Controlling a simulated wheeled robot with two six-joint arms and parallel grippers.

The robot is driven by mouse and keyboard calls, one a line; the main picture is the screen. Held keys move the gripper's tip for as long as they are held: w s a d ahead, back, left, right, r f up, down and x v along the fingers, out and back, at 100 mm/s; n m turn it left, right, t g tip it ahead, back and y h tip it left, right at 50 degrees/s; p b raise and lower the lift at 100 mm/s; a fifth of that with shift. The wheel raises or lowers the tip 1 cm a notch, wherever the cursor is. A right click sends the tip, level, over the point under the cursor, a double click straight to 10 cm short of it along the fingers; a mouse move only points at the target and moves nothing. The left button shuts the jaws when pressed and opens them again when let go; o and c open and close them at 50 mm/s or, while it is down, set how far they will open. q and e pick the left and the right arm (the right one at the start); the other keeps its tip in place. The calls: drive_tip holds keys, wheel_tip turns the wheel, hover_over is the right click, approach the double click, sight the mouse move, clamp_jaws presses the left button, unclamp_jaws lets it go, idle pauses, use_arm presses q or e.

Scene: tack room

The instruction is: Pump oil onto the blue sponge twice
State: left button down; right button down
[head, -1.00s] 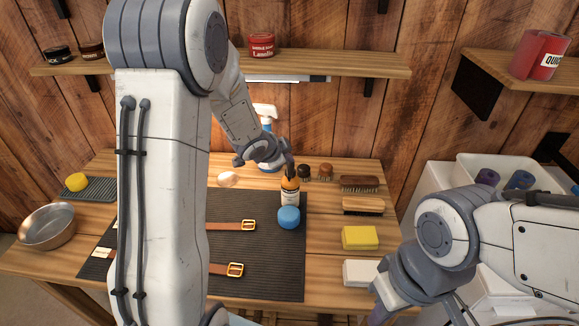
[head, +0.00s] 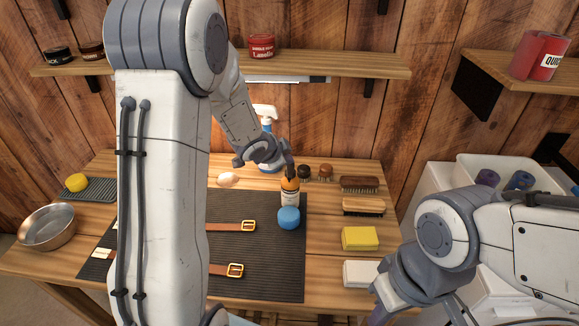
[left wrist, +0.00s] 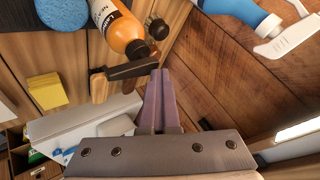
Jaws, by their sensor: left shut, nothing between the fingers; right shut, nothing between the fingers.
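The blue sponge (head: 289,217) is a round block on the dark ribbed mat (head: 270,275), just in front of the oil bottle (head: 290,197). The bottle is upright, with a pale label and an orange upper part. My left gripper (head: 290,176) is shut and empty, with its fingertips at the bottle's top and hiding its pump head. Whether they touch cannot be told. In the left wrist view, the closed purple fingers (left wrist: 160,75) point toward the bottle (left wrist: 122,28), with the sponge (left wrist: 62,12) beside it. My right gripper (head: 377,312) is shut and empty near the table's front right, partly cut off.
A spray bottle (head: 267,125) stands behind my left gripper. Brushes (head: 361,184), a yellow sponge (head: 360,238) and a white block (head: 360,273) line the right side. Straps with buckles (head: 235,270) lie on the mat. A metal bowl (head: 47,228) is at far left.

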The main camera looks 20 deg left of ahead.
use_arm(q)
drive_tip(key=shift+f, duration=0.2)
idle(0.4)
drive_tip(key=shift+f+b, duration=0.4)
drive_tip(key=shift+s+r+p, duration=0.1)
drive_tip(key=shift+r+p, duration=0.3)
drive_tip(key=shift+p, duration=0.1)
wheel_tip(320, 180, up, 6)
drive_tip(key=p, duration=0.6)
drive_tip(key=shift+r, duration=0.25)
drive_tip(key=shift+f, duration=0.1)
